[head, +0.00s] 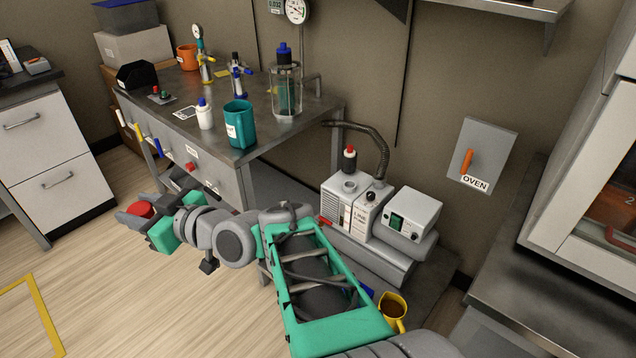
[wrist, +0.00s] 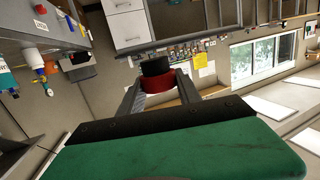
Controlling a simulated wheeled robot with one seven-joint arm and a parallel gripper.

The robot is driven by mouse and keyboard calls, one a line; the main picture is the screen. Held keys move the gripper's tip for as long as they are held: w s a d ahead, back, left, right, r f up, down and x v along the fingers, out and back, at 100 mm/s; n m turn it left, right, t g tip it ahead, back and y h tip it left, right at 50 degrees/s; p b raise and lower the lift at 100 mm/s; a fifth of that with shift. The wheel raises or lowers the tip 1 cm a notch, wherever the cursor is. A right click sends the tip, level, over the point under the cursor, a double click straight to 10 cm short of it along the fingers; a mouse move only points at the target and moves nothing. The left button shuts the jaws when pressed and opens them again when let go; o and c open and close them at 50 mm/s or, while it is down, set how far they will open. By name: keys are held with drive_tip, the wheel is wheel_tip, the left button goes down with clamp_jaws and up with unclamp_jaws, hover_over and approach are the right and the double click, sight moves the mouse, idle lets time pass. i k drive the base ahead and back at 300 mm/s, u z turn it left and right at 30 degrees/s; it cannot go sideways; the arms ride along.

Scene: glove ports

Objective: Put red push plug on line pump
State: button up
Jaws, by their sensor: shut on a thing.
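The red push plug (head: 140,209) is at the left in the head view, between the fingers of my gripper (head: 138,213). In the wrist view the red plug (wrist: 158,84), with a black end, sits between both fingertips, and my gripper (wrist: 158,80) is shut on it. It is held in the air over the wood floor, left of the bench. The line pump (head: 366,212) is a white boxy unit low by the wall, right of the bench, well away from my gripper. A round port (head: 350,187) shows on top of the white housing.
A steel bench (head: 318,110) stands behind my gripper, with a teal beaker (head: 239,124) and a glass vessel (head: 286,88) on it. A yellow mug (head: 393,312) stands near my arm.

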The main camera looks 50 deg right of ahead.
sight(411, 208)
drive_tip(key=u, duration=0.3)
drive_tip(key=i, duration=0.85)
drive_tip(key=z, duration=2.15)
